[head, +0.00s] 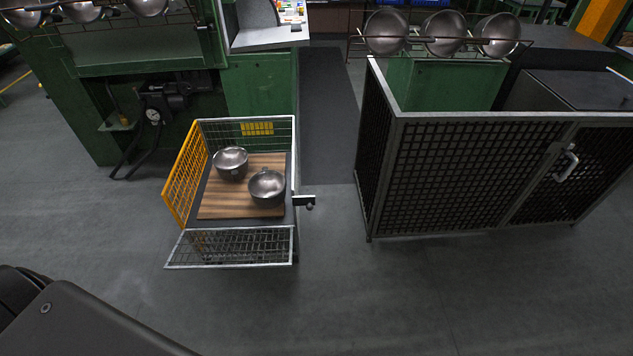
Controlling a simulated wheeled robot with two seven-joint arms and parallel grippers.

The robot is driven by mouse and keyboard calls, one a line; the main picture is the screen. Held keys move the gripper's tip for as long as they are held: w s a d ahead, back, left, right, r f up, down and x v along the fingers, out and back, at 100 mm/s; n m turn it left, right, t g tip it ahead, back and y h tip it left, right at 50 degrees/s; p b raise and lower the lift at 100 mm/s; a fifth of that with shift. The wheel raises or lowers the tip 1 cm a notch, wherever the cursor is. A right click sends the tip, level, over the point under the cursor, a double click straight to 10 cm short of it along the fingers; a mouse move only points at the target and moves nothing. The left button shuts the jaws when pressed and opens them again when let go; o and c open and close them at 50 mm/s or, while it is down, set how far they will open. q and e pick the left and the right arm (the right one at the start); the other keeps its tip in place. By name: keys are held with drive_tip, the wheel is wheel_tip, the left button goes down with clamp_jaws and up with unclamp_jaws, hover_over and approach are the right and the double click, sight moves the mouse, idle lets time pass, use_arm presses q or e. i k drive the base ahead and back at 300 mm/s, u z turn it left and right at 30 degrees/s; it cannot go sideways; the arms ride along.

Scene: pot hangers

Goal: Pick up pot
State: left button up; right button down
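Two round silver metal pots stand upright on a wooden board (215,208) in a wire cart (245,119). One pot (230,161) is towards the back left of the board. The other pot (266,187) is nearer the front right. They sit close to each other. Part of my own dark body shows at the bottom left corner. Neither of my grippers shows in the view, and nothing is seen touching the pots.
The cart has a yellow mesh side (185,173) and a front mesh flap (229,247) folded outward. A mesh-fenced cabinet (455,170) stands at right. Silver bowls (444,33) sit on a rack (470,40) behind it. A green machine (262,90) stands behind the cart. Front floor is clear.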

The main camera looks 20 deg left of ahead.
sight(267, 187)
drive_tip(key=z, duration=0.35)
drive_tip(key=i, duration=0.7)
drive_tip(key=u, duration=0.45)
drive_tip(key=i, duration=0.55)
drive_tip(key=u, duration=0.65)
